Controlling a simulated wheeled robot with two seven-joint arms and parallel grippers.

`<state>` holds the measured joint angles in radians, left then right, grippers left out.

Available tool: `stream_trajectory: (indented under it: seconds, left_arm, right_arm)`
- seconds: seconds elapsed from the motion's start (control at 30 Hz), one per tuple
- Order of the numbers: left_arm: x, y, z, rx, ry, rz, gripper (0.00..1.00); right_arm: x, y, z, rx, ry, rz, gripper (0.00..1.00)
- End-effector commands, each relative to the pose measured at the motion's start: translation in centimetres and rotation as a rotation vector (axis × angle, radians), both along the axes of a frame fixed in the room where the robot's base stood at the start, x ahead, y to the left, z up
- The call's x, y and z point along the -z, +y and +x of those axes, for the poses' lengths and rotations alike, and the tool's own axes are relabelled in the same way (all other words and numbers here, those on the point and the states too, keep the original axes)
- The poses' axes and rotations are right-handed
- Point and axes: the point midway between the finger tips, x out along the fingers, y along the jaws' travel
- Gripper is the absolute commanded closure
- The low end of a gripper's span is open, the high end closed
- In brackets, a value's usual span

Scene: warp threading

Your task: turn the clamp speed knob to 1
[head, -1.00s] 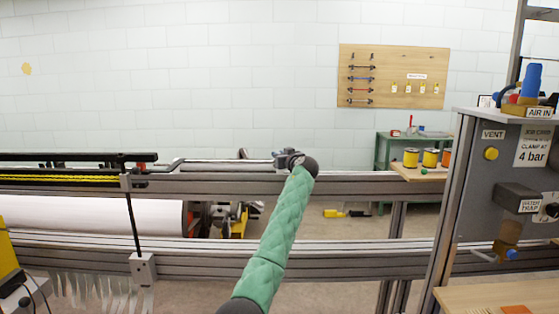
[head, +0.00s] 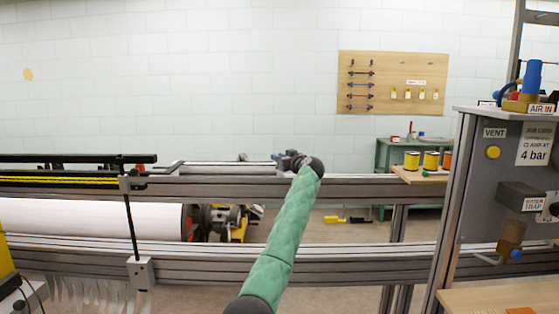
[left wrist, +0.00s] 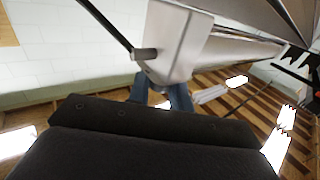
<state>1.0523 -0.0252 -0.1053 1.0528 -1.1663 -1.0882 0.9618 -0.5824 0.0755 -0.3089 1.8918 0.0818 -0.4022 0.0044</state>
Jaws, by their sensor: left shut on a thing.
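My left gripper (head: 284,158) is at the far rail in the head view, small and partly hidden by my arm. In the left wrist view its two bluish fingers (left wrist: 163,94) reach up against the lower end of a pale grey metal block (left wrist: 182,45). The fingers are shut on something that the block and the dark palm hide. A short round peg (left wrist: 145,54) sticks out of the block's side. I cannot make out the clamp speed knob or its numbers in any view. My right gripper is not in view.
A grey control panel (head: 480,200) with a yellow VENT button (head: 493,152) stands at the right. Metal rails (head: 340,252) cross the front, and a white roller (head: 90,216) lies at the left. A green bench (head: 384,155) with spools stands behind.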

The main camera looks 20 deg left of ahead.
Motion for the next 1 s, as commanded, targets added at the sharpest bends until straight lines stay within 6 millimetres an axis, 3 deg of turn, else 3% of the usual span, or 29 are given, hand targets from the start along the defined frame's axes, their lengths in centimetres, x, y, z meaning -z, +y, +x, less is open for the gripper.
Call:
stream_trajectory:
  seconds: [0.4, 0.43, 0.53, 0.83, 1.0]
  left_arm:
    - [-0.2, -0.1, 0.0, 0.0, -0.001, 0.0, 1.0]
    - [-0.2, -0.1, 0.0, 0.0, -0.001, 0.0, 0.77]
    - [-0.1, -0.1, 0.0, 0.0, -0.001, 0.0, 0.6]
    - [-0.1, -0.1, -0.1, -0.001, -0.001, -0.001, 0.6]
    - [0.0, -1.4, -1.0, 0.001, -0.002, -0.001, 0.6]
  right_arm:
    - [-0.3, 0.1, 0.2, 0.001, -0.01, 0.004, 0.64]
    - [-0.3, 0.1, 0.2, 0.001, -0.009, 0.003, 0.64]
    - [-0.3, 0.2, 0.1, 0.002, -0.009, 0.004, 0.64]
    - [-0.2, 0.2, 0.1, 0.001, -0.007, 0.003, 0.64]
    - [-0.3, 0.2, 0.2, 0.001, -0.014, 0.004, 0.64]
